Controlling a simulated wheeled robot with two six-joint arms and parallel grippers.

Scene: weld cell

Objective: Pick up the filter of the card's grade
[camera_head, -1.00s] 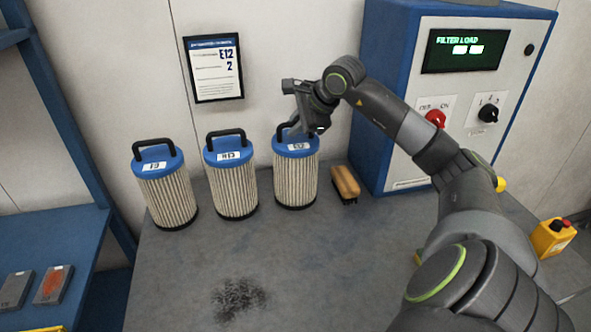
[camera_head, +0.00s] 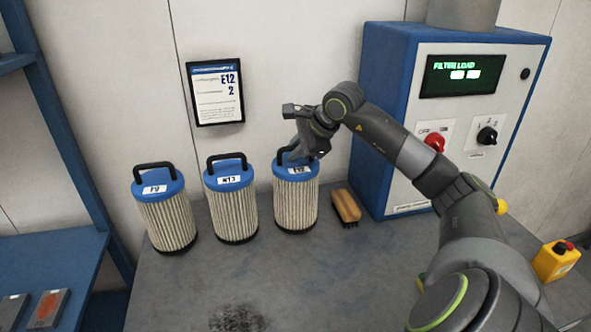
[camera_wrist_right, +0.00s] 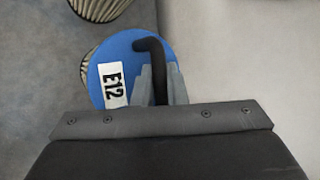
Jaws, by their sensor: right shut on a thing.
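Three pleated filters with blue tops and black handles stand in a row on the bench. The right one (camera_head: 295,205) carries a label that reads E12 in the wrist view (camera_wrist_right: 115,52). The labels of the left filter (camera_head: 167,220) and the middle filter (camera_head: 234,213) are too blurred to read surely. My right gripper (camera_head: 297,152) is shut on the handle of the E12 filter, which stands upright, apparently still on the bench. My left gripper is out of view.
A wooden-backed brush (camera_head: 346,206) lies just right of the E12 filter. A blue and white control cabinet (camera_head: 408,185) stands behind my right arm. A yellow button box (camera_head: 553,263) sits at the far right. The bench front (camera_head: 290,290) is bare apart from a dark smudge.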

